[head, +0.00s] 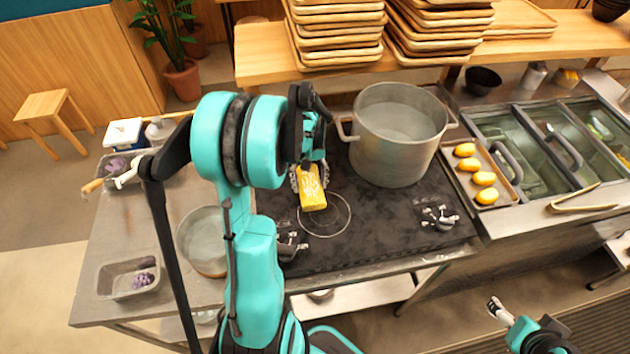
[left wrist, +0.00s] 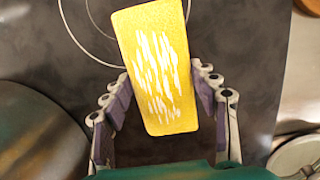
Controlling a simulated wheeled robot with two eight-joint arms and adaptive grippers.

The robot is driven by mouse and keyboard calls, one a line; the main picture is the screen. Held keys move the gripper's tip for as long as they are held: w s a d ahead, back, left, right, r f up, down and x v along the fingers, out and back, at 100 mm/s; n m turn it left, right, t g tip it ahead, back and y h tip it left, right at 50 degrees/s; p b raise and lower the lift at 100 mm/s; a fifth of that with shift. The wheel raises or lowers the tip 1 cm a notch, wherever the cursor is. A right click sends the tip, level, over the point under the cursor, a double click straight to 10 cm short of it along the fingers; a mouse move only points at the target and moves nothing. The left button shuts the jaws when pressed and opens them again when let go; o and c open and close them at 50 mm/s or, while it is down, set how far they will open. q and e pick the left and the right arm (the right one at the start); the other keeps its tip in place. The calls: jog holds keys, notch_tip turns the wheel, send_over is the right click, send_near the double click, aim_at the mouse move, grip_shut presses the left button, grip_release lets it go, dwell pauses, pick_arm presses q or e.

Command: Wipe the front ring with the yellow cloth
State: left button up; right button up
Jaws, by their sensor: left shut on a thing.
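My left gripper (head: 309,178) is shut on the yellow cloth (head: 313,190), a block-like piece with white streaks. In the left wrist view the cloth (left wrist: 157,70) sits between the two fingers (left wrist: 160,105). The cloth is over the far-left edge of the front ring (head: 346,229), a thin pale circle on the black cooktop. Part of the ring (left wrist: 64,22) shows beside the cloth in the left wrist view. I cannot tell whether the cloth touches the surface. My right gripper (head: 499,311) is low at the lower right, away from the cooktop; its opening is unclear.
A large pot (head: 395,160) stands on the cooktop behind and right of the ring. A round pan (head: 203,240) is on the left counter. Burner knobs (head: 291,245) lie near the front edge. A tray (head: 507,191) of yellow items is at right.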

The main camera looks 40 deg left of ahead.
pick_arm(q)
jog(key=shift+w, duration=0.1)
dwell(0.3)
jog(key=shift+w+d, duration=1.2)
jog(key=shift+w, duration=0.25)
jog(key=shift+s+a, duration=0.65)
jog(key=shift+s, duration=0.15)
jog(key=shift+s+a, duration=0.6)
jog(key=shift+s, duration=0.2)
jog(key=shift+w+d, duration=0.1)
jog(key=shift+w, duration=0.05)
jog(key=shift+w+d+b, duration=0.2)
jog(key=shift+w+d, duration=0.4)
jog(key=shift+w, duration=0.15)
jog(key=shift+w+d+b, duration=0.15)
jog(key=shift+w+d, duration=0.4)
jog(key=shift+w, duration=0.2)
